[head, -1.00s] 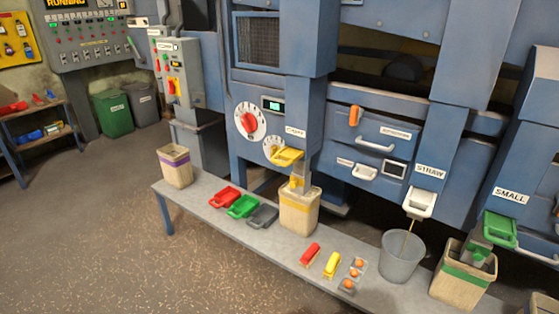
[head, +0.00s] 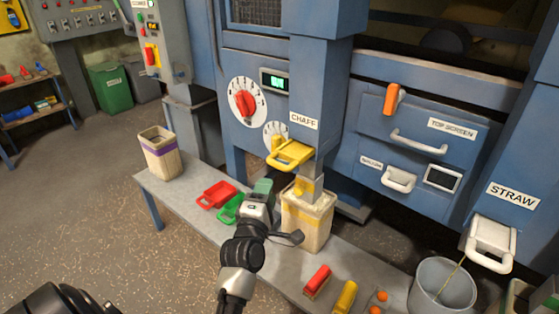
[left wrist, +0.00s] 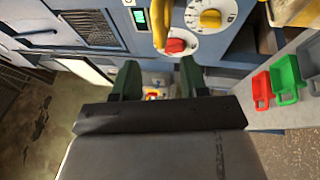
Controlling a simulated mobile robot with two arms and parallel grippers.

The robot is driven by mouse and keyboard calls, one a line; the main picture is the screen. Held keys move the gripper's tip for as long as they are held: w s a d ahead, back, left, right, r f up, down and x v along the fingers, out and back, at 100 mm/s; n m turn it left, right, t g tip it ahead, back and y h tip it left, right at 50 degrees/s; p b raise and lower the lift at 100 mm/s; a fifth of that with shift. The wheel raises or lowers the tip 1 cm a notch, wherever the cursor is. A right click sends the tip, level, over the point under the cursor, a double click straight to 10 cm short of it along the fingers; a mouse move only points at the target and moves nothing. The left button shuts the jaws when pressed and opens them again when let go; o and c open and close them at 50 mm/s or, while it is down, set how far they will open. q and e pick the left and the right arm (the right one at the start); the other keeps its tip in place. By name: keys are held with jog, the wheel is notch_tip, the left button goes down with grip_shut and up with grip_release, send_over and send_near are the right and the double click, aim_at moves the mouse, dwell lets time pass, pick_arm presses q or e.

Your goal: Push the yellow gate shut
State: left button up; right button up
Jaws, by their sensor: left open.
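The yellow gate (head: 290,153) sticks out with its handle from the front of the blue spout labelled CHAFF in the head view. Below it, a yellowish piece or stream stands over the tan chaff bin (head: 307,222). My left gripper (head: 276,208) is open and empty, in front of the bin, lower than the gate and apart from it. Its green fingers also show spread in the left wrist view (left wrist: 158,80). A yellow curved piece (left wrist: 160,25), likely the gate's handle, shows at the top there. My right gripper is not in view.
A grey bench (head: 190,205) carries a purple-banded bin (head: 160,152), red (head: 214,195) and green trays, and red and yellow handled items. Dials (head: 244,103) are on the blue machine. The straw spout (head: 490,243) and a grey bucket (head: 442,287) are at right.

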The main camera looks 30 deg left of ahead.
aim_at(276, 167)
pick_arm(q)
jog(key=x, duration=0.4)
jog(key=shift+r, duration=0.25)
jog(key=x, duration=0.4)
jog(key=shift+w+f, duration=0.1)
jog(key=shift+w, duration=0.1)
jog(key=shift+w+a, duration=0.2)
jog(key=shift+w, duration=0.5)
jog(key=shift+c, duration=0.2)
jog(key=c, duration=0.7)
grip_shut()
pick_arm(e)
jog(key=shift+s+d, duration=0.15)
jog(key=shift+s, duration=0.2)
pick_arm(q)
jog(key=shift+w, duration=0.1)
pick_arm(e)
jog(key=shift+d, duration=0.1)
